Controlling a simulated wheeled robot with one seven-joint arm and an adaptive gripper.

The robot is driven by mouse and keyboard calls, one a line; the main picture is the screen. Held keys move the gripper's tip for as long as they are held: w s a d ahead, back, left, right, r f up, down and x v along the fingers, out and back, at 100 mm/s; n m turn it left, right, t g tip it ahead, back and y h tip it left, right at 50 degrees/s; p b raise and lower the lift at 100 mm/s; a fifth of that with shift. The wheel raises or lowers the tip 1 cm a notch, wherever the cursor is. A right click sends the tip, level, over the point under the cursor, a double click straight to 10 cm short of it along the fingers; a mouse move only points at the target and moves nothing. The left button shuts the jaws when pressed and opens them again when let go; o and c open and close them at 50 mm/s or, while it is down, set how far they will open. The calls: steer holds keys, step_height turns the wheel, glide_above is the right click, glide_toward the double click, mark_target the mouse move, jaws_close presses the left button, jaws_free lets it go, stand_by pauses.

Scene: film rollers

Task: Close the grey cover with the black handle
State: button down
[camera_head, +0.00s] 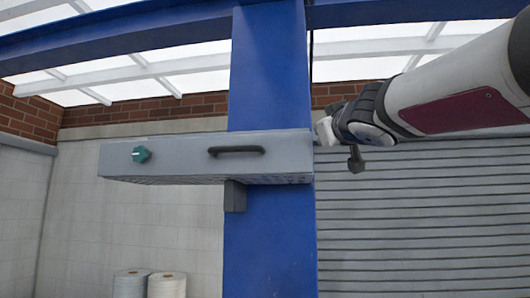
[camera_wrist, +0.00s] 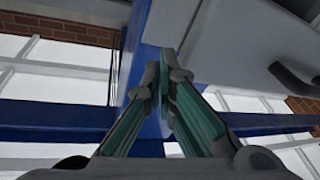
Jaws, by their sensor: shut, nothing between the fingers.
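The grey cover (camera_head: 190,152) is a long box-like panel across the blue column in the head view. Its black handle (camera_head: 236,150) is right of its middle, and a teal knob (camera_head: 140,154) sits near its left end. In the head view I cannot tell how far open the cover is. My gripper (camera_head: 322,132) is at the cover's right end; I cannot tell whether it touches. In the wrist view my gripper (camera_wrist: 166,62) is shut and empty, its fingertips beside a grey panel (camera_wrist: 225,45). The black handle (camera_wrist: 292,80) shows at that view's right.
The blue column (camera_head: 268,240) stands behind the cover, under a blue overhead beam (camera_head: 130,35). A grey ribbed shutter (camera_head: 420,220) fills the right background. White rolls (camera_head: 165,285) stand low at left. Open space lies below the cover's left part.

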steer(key=s+a+n+g+y, duration=0.6)
steer(key=s+a+n+y, duration=0.45)
steer(key=n, duration=1.05)
steer(key=shift+h, duration=0.85)
steer(key=x, duration=1.3)
steer(key=shift+w+d, duration=0.15)
steer(key=shift+d, duration=0.15)
steer(key=shift+w, duration=0.2)
steer(key=shift+d+r+p, duration=0.1)
steer(key=shift+p, duration=0.4)
